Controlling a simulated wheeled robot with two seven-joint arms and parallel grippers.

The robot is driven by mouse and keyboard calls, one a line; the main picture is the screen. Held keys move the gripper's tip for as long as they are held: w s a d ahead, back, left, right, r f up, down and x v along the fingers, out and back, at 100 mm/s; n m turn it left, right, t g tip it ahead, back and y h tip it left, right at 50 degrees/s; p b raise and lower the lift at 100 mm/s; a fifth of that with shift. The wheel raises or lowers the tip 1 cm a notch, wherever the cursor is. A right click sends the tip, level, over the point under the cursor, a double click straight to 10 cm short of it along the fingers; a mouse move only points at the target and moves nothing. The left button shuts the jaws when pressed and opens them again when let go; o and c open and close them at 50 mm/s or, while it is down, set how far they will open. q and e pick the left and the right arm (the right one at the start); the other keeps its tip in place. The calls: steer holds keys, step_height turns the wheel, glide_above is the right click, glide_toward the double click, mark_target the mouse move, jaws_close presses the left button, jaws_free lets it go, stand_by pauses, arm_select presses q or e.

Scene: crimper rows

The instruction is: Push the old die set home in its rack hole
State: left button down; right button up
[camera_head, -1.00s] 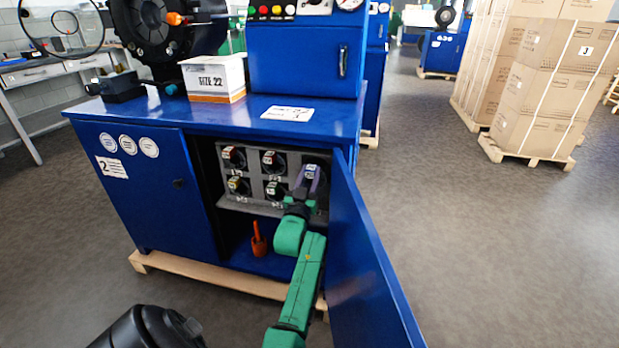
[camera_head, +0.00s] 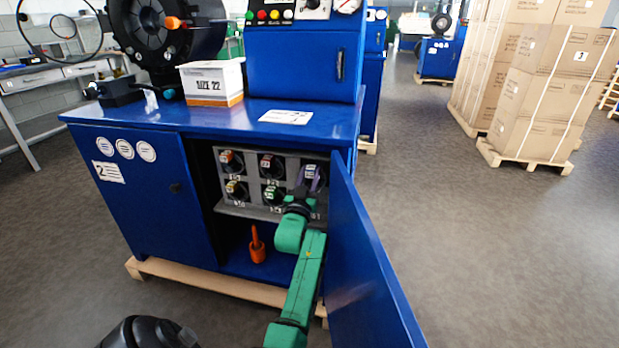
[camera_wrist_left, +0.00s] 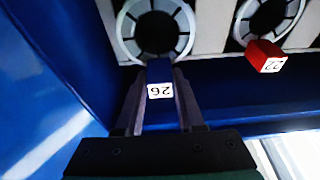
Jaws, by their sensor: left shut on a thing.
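The rack (camera_head: 232,208) is a grey panel in the open blue cabinet, with two rows of die sets. My left gripper (camera_head: 309,180) reaches to its upper right hole. In the left wrist view my left gripper (camera_wrist_left: 158,78) is shut on a blue block with an upside-down "26" label. This block is the handle of the die set (camera_wrist_left: 128,31), a ring of grey segments around a dark centre. The ring shows in front of a pale panel. I cannot tell how deep it sits. My right gripper is not in view.
The open blue door (camera_head: 362,255) stands close on the right of my left arm. An orange tool (camera_head: 257,245) stands on the cabinet floor below the rack. A neighbouring die set with a red "22" block (camera_wrist_left: 265,56) is on the right in the wrist view.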

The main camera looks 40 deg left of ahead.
arm_select(q)
steer(key=shift+b+x, duration=1)
steer(key=shift+x, duration=0.45)
steer(key=c, duration=0.9)
jaws_free()
steer(key=shift+c, duration=0.2)
steer(key=o, duration=0.5)
steer(key=shift+s+d, duration=0.1)
steer(key=shift+f, duration=0.5)
steer(key=shift+s+d+p, duration=0.15)
steer(key=shift+s+p, duration=0.1)
steer(key=shift+p, duration=0.15)
steer(key=p+v, duration=0.1)
steer(key=v, duration=0.1)
steer(key=p+v, duration=0.1)
steer(key=r+p+v, duration=0.1)
steer(key=p+v, duration=0.1)
steer(key=shift+s+d+f, duration=0.1)
steer(key=shift+s+d, duration=0.05)
steer(key=shift+s, duration=0.25)
steer(key=p+v, duration=0.2)
steer(key=v, duration=0.6)
steer(key=shift+f+p, duration=0.3)
steer(key=shift+p, duration=0.05)
